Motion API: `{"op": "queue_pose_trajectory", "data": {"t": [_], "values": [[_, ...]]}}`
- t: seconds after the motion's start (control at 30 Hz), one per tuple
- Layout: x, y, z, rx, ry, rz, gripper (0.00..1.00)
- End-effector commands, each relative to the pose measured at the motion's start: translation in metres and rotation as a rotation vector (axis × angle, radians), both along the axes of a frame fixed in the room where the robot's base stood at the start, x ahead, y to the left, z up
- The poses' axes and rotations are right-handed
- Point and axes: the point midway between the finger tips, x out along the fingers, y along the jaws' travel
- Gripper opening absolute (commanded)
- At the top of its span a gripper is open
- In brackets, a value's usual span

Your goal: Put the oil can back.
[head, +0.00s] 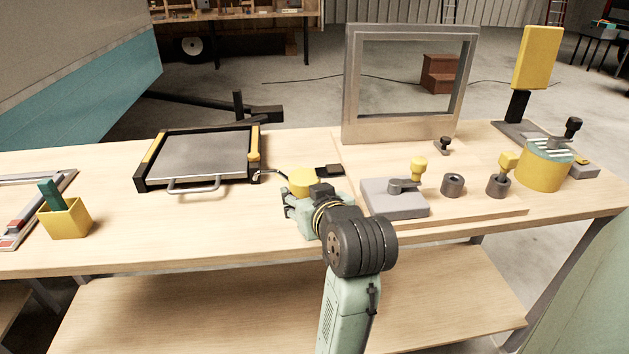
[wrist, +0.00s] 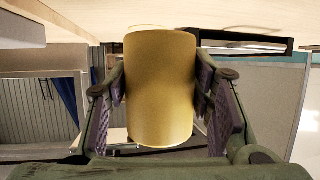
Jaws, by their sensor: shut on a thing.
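The oil can is a small yellow can (head: 303,179) with a thin spout to its left, near the middle of the workbench (head: 230,225) in the head view. My gripper (head: 303,200) is at the can's near side and is shut on it. In the wrist view the yellow can body (wrist: 160,88) fills the space between my two finger pads (wrist: 163,110). I cannot tell whether the can touches the bench. My gripper hides part of the can in the head view.
A grey plate in a black-and-yellow frame (head: 200,156) lies left of the can. A small black pad (head: 329,169) is behind it. A board (head: 470,216) with a grey block (head: 394,200) and an upright frame (head: 398,130) stand right. A yellow pot (head: 65,220) is far left.

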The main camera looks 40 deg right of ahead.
Motion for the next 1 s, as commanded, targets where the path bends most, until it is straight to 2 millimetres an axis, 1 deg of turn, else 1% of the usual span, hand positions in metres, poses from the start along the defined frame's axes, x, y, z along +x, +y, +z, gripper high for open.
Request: {"op": "queue_pose_trajectory", "data": {"t": [0.03,0.1,0.2,0.33,0.4,0.5,0.63,0.73,1.0], "values": [[0.006,-0.011,-0.002,0.004,0.003,-0.002,0.12],[0.014,-0.023,-0.004,0.003,0.002,-0.002,0.12],[0.022,-0.034,-0.005,0.002,0.0,-0.002,0.12],[0.028,-0.042,-0.006,0.001,0.0,-0.001,0.12],[0.032,-0.049,-0.006,0.003,0.0,-0.002,0.12],[0.031,-0.047,-0.023,0.006,0.002,-0.002,0.12],[0.031,-0.047,-0.038,0.003,0.0,-0.001,0.12],[0.031,-0.047,-0.042,0.001,-0.002,-0.001,0.12],[0.031,-0.047,-0.043,0.001,-0.003,-0.001,0.12]]}}
